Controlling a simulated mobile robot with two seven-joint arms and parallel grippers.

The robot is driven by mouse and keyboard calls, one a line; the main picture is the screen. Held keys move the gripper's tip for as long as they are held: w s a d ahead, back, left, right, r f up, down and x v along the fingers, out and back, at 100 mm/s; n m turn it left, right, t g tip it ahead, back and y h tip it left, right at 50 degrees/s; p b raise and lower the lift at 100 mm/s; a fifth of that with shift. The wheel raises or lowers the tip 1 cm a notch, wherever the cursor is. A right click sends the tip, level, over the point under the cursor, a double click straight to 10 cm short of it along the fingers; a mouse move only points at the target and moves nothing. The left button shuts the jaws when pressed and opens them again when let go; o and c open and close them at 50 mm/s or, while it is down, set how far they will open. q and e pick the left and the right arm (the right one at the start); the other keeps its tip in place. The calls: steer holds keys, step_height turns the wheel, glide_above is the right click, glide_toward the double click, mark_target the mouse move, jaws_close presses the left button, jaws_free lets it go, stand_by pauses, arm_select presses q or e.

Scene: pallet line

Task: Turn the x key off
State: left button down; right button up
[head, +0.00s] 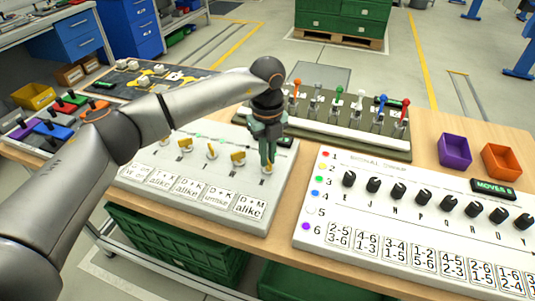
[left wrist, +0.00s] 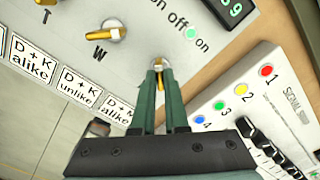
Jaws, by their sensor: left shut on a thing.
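The white key panel (head: 140,182) stands on the workbench with a row of yellow keys and printed cards such as "D+K alike". My left gripper (head: 267,168) reaches down at the right end of this row. In the left wrist view its fingertips (left wrist: 159,68) are shut on the end key (left wrist: 157,62), whose top just shows between them. That key's letter is hidden, so I cannot read whether it is x. The neighbouring key (left wrist: 108,30) is marked W. A lit green lamp (left wrist: 191,34) sits by the "on off" print. My right gripper is not in view.
A white panel with black knobs (head: 420,200) stands close on the right. Behind is a dark board with coloured-tip levers (head: 338,95). Purple (head: 455,151) and orange (head: 502,160) bins stand at the right. Left are a dark tray (head: 120,85) and coloured blocks (head: 52,132).

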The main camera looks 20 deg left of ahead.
arm_select(q)
steer(key=shift+r, duration=0.1)
steer(key=c, duration=0.9)
jaws_free()
steer(key=shift+c, duration=0.2)
step_height(320, 180, up, 12)
steer(key=shift+r+b, duration=0.2)
steer(key=shift+b, duration=0.2)
